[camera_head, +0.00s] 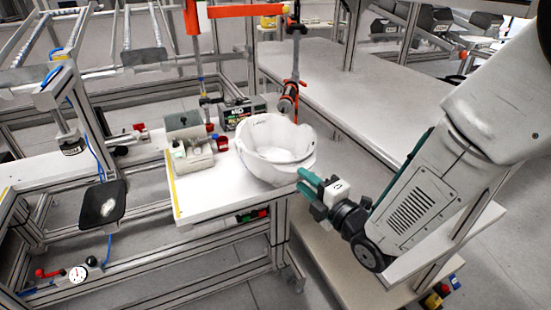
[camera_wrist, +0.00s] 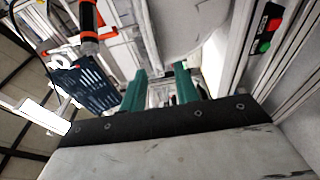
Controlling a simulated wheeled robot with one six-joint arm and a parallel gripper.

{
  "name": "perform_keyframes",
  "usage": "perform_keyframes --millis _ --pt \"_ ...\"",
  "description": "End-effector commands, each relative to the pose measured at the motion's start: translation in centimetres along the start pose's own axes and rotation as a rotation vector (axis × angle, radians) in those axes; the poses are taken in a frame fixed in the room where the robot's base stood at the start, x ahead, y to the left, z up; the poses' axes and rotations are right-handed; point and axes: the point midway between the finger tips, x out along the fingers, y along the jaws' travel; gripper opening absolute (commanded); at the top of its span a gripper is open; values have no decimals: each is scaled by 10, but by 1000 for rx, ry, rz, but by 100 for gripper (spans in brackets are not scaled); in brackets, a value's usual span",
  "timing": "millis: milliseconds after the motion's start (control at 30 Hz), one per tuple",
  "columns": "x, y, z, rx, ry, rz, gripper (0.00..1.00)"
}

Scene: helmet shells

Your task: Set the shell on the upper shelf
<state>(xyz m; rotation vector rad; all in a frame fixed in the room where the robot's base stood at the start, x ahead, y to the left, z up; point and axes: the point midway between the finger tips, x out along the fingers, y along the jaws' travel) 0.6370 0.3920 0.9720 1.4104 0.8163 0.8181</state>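The white helmet shell (camera_head: 275,160), bowl-like with its open side up, rests on the right end of a small white table (camera_head: 215,203). A long pale shelf (camera_head: 345,105) stands behind to the right, above a lower surface (camera_head: 340,262).
A grey parts bin (camera_head: 192,155) and a dark green box (camera_head: 240,112) stand left of and behind the shell. An orange-and-black hanging tool (camera_head: 290,95) is close behind it. Metal posts edge the long shelf, whose near part is clear.

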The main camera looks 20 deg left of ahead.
Motion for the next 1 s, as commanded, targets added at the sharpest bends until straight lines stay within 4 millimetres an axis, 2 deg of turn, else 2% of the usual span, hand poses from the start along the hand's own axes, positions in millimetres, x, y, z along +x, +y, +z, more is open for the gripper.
perform_keyframes --millis 200,300,567,700,1000 --pt "33 1 3 1 0 1 31" --pt "42 1 3 1 0 0 31" --pt "45 1 4 2 -1 -1 31" --pt "44 1 4 2 -1 -1 0" --pt "44 1 4 2 -2 -1 0"
